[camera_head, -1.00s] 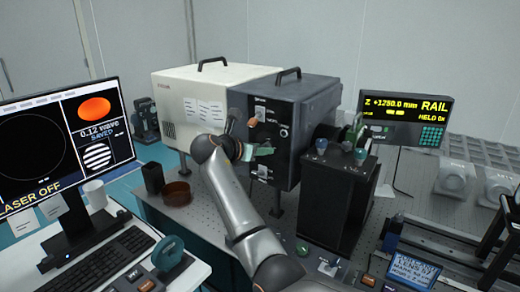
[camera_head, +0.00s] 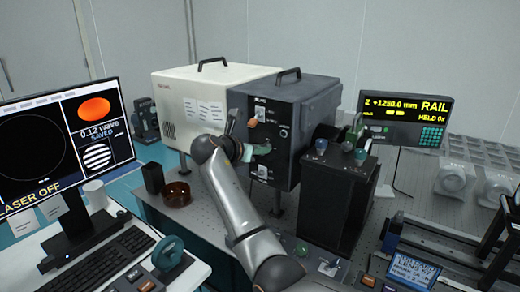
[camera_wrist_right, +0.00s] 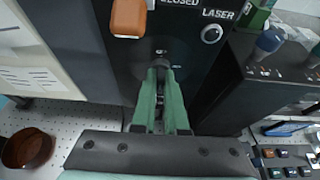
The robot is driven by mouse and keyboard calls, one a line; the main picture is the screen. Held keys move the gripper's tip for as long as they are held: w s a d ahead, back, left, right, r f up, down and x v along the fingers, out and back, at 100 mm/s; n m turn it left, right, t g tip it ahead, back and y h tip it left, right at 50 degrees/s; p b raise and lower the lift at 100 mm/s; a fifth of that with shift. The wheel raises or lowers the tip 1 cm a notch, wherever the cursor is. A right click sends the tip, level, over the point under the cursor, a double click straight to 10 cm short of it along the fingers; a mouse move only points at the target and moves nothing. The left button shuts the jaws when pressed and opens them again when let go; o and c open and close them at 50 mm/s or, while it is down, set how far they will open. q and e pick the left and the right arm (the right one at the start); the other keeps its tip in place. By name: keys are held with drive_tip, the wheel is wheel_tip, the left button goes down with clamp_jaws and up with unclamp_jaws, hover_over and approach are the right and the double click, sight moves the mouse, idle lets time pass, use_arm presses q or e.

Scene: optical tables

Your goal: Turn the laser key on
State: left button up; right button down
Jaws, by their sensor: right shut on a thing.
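The laser box has a black front panel (camera_head: 292,105), with an orange lever or cover that also shows in the wrist view (camera_wrist_right: 128,17). Below that cover is the key switch (camera_wrist_right: 161,52), a dark round fitting on the panel. My right gripper (camera_head: 262,149) is against this panel, its green fingers (camera_wrist_right: 161,82) closed together just at the switch. They are shut on the key, which is mostly hidden between them. A round button marked LASER (camera_wrist_right: 211,34) is to the right of the switch. The monitor (camera_head: 50,135) reads LASER OFF. My left gripper is not in view.
A dark box with knobs (camera_head: 338,190) stands close to the right of the panel. A brown round dish (camera_head: 177,194) and black cup (camera_head: 152,178) sit on the optical table to the left. A rail display (camera_head: 404,118) stands at the back right.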

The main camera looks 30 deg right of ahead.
drive_tip(key=shift+s+d+f+m+t+b, duration=0.2)
drive_tip(key=shift+m+t, duration=1.05)
drive_tip(key=shift+m, duration=1)
drive_tip(key=shift+s+a+f+m+t+b, duration=0.2)
drive_tip(key=shift+m+t, duration=1)
drive_tip(key=shift+m, duration=1)
drive_tip(key=shift+d+f+m+t+b, duration=0.25)
drive_tip(key=shift+m+t, duration=1)
drive_tip(key=shift+m, duration=1)
drive_tip(key=shift+r, duration=0.1)
drive_tip(key=shift+a, duration=0.1)
drive_tip(key=c, duration=1)
unclamp_jaws()
drive_tip(key=shift+o, duration=0.2)
drive_tip(key=shift+r, duration=0.1)
